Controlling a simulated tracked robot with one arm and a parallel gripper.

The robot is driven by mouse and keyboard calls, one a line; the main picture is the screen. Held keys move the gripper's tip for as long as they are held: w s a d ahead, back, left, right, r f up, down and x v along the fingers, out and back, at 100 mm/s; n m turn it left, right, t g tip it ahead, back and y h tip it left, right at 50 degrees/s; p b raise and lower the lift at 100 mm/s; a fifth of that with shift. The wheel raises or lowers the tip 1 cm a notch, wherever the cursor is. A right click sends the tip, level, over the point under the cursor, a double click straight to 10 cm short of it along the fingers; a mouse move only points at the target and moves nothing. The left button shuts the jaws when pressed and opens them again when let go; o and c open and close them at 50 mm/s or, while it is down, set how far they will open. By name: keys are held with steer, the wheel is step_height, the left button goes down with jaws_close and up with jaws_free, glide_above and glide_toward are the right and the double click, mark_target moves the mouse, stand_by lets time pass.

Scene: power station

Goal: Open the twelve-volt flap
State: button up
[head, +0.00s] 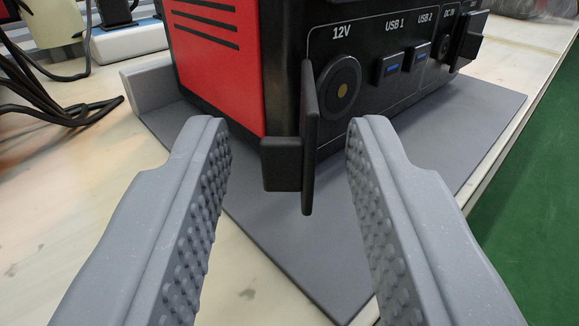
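The twelve-volt flap (309,145) is a thin dark plate at the front left of the power station (400,75). It stands out from the panel, swung open to the left and seen nearly edge-on. A dark block (281,165) sits on its left side. The round 12V socket (341,88) is uncovered to the right of the flap. My gripper (290,135) is open and empty. Its two grey studded fingers are on either side of the flap in the picture, with visible gaps; I cannot tell whether the flap reaches between them.
The power station stands on a grey mat (300,260) on a pale table. Blue USB ports (392,67) and another dark flap (470,40) are to the right. Black cables (45,95) and a white power strip (125,42) lie at left. The green floor (535,200) shows beyond the table edge.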

stand_by(0.4)
steer(key=s+a+p, duration=0.1)
steer(key=s+p, duration=1.2)
steer(key=p, duration=0.3)
steer(key=shift+s, duration=0.35)
stand_by(0.6)
